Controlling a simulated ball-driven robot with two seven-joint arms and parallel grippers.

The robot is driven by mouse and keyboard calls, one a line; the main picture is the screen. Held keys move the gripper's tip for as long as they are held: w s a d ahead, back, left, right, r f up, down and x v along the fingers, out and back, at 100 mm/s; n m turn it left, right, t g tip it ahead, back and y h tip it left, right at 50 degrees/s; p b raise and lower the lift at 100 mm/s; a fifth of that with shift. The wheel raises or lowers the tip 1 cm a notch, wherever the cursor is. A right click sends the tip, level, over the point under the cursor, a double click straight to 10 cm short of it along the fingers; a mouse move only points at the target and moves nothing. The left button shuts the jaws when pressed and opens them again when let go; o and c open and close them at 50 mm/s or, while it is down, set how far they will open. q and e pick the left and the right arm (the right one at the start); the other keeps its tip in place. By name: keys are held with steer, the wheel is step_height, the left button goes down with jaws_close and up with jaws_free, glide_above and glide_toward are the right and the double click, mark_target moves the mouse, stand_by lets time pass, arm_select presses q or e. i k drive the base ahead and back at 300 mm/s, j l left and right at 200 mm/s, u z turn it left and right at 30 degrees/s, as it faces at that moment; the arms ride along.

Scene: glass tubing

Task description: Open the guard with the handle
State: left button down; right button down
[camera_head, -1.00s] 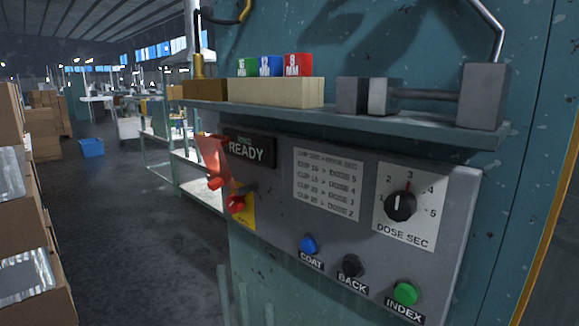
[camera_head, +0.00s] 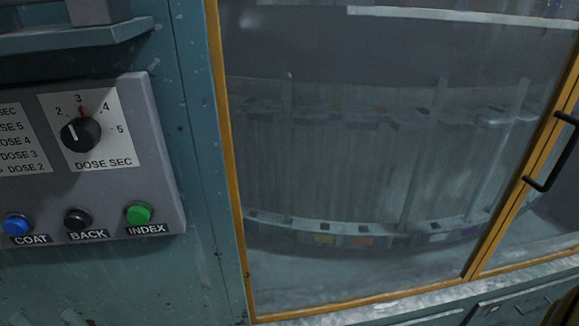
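The guard (camera_head: 300,190) is a clear panel in an orange-yellow frame, filling the middle and right of the head view. It appears closed. Its black bar handle (camera_head: 565,157) is at the far right, by the upright frame bar. Through the panel I see a curved rack (camera_head: 345,228) with rows of upright tubes, blurred by the glazing. Neither of my grippers shows clearly. A dark shape at the bottom right corner is too cut off to identify.
Left of the guard is a grey control panel (camera_head: 165,190) with a dose dial (camera_head: 81,134) and blue (camera_head: 18,224), black (camera_head: 78,221) and green (camera_head: 139,213) buttons. A shelf (camera_head: 85,36) juts out above it. A ledge with grey drawer fronts (camera_head: 520,305) runs below the guard.

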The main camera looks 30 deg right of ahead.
mark_target(568, 75)
steer(key=z, duration=1.8)
